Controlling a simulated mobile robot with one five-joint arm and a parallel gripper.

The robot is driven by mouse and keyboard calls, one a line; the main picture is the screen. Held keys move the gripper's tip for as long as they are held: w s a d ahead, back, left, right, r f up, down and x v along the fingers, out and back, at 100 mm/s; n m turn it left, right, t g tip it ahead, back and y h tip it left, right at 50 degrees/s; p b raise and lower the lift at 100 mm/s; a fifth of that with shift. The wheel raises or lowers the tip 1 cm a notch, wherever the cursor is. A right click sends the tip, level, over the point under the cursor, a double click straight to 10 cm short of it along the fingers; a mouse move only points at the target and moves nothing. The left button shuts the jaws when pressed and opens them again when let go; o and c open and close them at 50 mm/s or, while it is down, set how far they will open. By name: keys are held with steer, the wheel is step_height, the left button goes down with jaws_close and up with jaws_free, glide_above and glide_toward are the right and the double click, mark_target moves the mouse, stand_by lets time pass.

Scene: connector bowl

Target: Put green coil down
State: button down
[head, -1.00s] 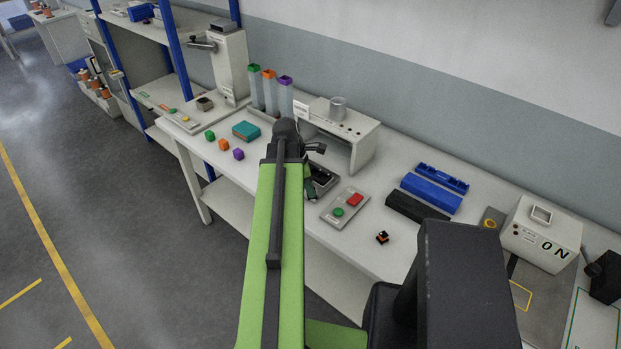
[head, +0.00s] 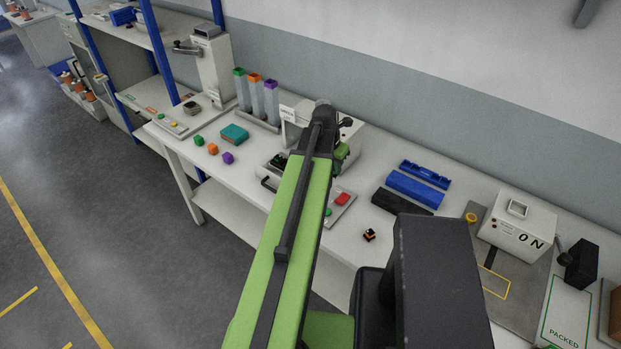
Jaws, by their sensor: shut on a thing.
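My arm reaches over the bench, and my gripper (head: 343,140) is at its far end, mostly hidden behind the arm's own end. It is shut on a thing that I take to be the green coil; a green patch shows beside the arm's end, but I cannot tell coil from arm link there. The gripper is in front of a white bench machine (head: 352,130), which the arm partly covers. Whether the held thing touches anything cannot be seen.
A button box (head: 341,205), a small black-orange part (head: 369,235) and blue trays (head: 415,188) are right. Bare bench shows between them.

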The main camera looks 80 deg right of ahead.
steer(key=w+d+f+b, duration=0.2)
steer(key=w, duration=0.1)
steer(key=w+d+f+b, duration=0.4)
steer(key=w+f+b, duration=0.1)
steer(key=shift+w+d, duration=0.35)
steer(key=shift+w+d+f, duration=0.1)
steer(key=shift+w+d, duration=0.1)
steer(key=shift+w, duration=0.2)
step_height(320, 180, down, 4)
steer(key=b, duration=0.4)
steer(key=shift+f, duration=0.2)
steer(key=c, duration=1.3)
jaws_free()
steer(key=shift+r, duration=0.1)
steer(key=shift+o, duration=0.2)
steer(key=p+v, duration=1.1)
steer(key=v, duration=0.1)
steer(key=shift+r+p, duration=0.2)
steer(key=shift+p, duration=0.2)
steer(key=shift+s, duration=0.15)
